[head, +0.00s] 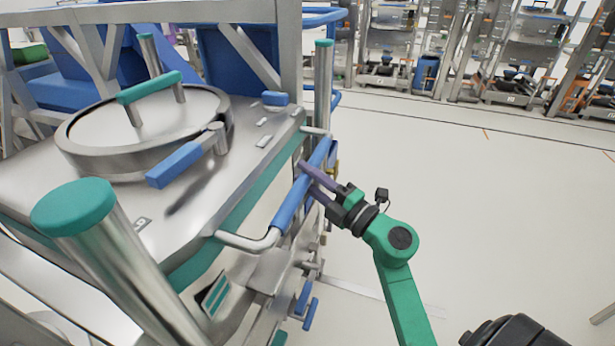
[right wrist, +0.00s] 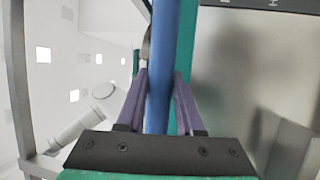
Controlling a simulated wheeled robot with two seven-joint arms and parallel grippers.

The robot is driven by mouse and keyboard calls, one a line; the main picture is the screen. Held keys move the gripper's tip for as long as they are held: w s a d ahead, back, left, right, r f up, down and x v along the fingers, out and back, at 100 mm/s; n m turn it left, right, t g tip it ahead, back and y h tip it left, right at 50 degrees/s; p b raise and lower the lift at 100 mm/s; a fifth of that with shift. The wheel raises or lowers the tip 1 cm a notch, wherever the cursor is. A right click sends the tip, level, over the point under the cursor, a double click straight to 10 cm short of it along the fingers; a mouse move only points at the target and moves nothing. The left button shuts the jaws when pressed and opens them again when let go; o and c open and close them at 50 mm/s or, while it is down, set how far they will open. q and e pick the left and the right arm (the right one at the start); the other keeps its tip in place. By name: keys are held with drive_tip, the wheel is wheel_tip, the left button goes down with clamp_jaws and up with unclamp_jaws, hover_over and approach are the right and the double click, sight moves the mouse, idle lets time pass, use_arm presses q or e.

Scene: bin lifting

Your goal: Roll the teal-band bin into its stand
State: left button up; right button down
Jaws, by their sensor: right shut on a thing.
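The teal-band bin (head: 205,240) is a metal container with a teal stripe along its side and a round lid (head: 140,125) on top. It fills the left of the head view. A blue push handle (head: 290,205) on bent metal ends runs along its near right side. My right gripper (head: 305,175) is shut on this handle. In the right wrist view the blue bar (right wrist: 160,70) passes between its two purple fingers. My left gripper is not in view. The stand seems to be the grey metal frame (head: 290,50) around the bin's far side, but I cannot tell for certain.
A teal-capped metal post (head: 110,250) rises at the bin's near corner, and another (head: 323,85) at its far right corner. Blue bins (head: 240,60) stand behind. Open pale floor (head: 480,200) lies to the right, with racks (head: 390,45) along the back.

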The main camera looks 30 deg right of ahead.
idle(0.5)
drive_tip(key=shift+w+a+r+p, duration=0.1)
drive_tip(key=shift+a+r+p, duration=0.15)
drive_tip(key=shift+p, duration=0.45)
drive_tip(key=shift+w+f, duration=0.1)
drive_tip(key=shift+f, duration=0.05)
drive_tip(key=shift+w+a, duration=0.1)
drive_tip(key=shift+a, duration=0.05)
drive_tip(key=c, duration=0.9)
unclamp_jaws()
drive_tip(key=shift+w+a, duration=0.1)
drive_tip(key=shift+w, duration=0.05)
drive_tip(key=o, duration=0.3)
drive_tip(key=shift+w+a+f, duration=0.1)
drive_tip(key=shift+w+a, duration=0.05)
drive_tip(key=shift+o, duration=0.2)
drive_tip(key=shift+w, duration=0.1)
